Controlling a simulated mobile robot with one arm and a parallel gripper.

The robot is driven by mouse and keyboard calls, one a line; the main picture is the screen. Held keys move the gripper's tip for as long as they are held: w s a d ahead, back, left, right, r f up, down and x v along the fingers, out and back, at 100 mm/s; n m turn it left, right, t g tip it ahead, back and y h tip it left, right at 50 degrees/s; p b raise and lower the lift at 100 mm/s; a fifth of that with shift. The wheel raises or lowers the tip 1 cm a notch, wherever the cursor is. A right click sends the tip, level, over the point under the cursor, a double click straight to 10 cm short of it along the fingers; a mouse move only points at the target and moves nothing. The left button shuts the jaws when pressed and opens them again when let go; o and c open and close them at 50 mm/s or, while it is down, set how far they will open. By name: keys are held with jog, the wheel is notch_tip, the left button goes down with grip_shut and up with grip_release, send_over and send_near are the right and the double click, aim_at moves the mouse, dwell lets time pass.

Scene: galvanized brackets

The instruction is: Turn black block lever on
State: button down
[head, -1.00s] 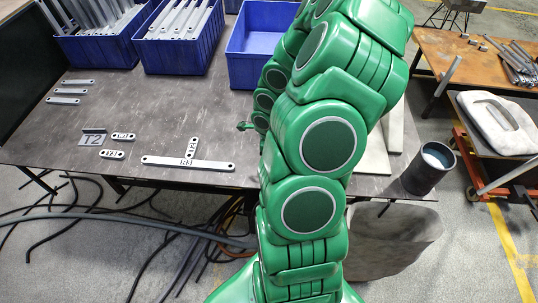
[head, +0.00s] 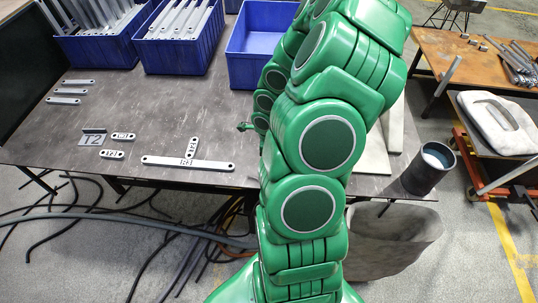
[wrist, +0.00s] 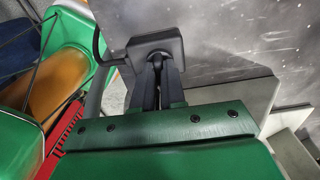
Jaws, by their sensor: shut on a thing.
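The black block (wrist: 153,42) shows in the wrist view, a dark rounded box against the grey table, with a cable at its left side. My gripper (wrist: 157,62) has two dark fingers that reach up to the block's near face. The fingers are close together and shut on the block's lever, which is mostly hidden between them. I cannot tell the lever's exact angle. In the head view my green arm hides the block and most of the gripper.
The dark table (head: 180,110) carries blue bins (head: 180,45) at the back, and flat metal brackets (head: 188,163) at the front and left. A dark cup (head: 428,168) stands at the table's right corner. Pale plates lie right of my arm.

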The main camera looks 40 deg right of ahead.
jog(key=m, duration=0.4)
jog(key=shift+m, duration=0.3)
jog(key=m, duration=0.4)
jog(key=shift+m, duration=0.3)
jog(key=m, duration=0.4)
jog(key=shift+m, duration=2.2)
jog(key=c, duration=1.2)
grip_release()
